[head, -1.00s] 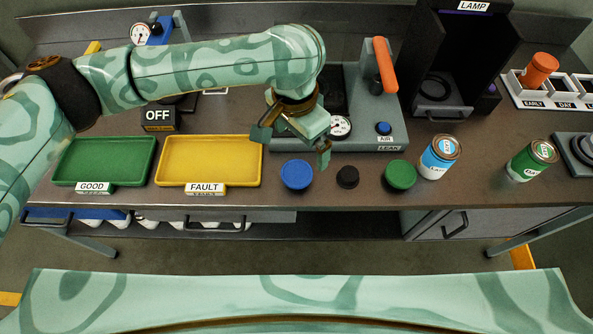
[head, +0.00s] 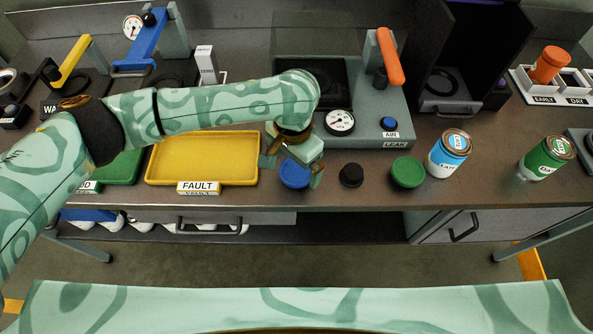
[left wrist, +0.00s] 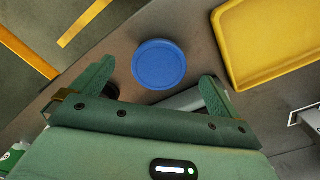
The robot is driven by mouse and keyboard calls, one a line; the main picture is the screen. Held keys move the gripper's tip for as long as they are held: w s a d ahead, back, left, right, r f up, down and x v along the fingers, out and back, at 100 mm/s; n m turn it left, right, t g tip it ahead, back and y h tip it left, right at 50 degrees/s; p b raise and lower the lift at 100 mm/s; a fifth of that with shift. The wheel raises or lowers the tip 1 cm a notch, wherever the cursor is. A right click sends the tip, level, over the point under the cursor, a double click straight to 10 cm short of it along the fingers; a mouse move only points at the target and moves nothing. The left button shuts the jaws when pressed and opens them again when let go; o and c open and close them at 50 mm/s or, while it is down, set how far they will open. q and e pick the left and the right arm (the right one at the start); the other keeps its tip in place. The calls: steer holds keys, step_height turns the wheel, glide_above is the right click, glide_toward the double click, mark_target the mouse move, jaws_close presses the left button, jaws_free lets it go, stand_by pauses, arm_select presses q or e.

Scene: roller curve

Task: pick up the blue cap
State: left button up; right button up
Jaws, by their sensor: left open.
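The blue cap (head: 295,174) lies on the bench top between the yellow tray and the black cap, partly hidden by my left gripper in the head view. In the left wrist view the blue cap (left wrist: 159,64) is a round disc showing between and beyond the two fingertips. My left gripper (head: 291,173) is open above the cap, fingers pointing down. In the left wrist view the left gripper (left wrist: 155,80) is empty, with one finger on each side of the cap's line. My right gripper is not in view.
The yellow FAULT tray (head: 204,158) is left of the cap. A black cap (head: 351,175) and a green cap (head: 407,172) lie to its right, then a blue-and-white can (head: 449,155) and a green can (head: 546,158). The leak station (head: 395,122) stands behind. The bench's front edge is close.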

mark_target(297, 171)
arm_select(q)
step_height(297, 171, down, 3)
steer(key=shift+w+r+b, duration=0.1)
steer(key=shift+w+b, duration=0.05)
steer(key=shift+b, duration=0.2)
steer(key=shift+r, duration=0.1)
steer(key=c, duration=1)
steer(key=shift+c, duration=0.2)
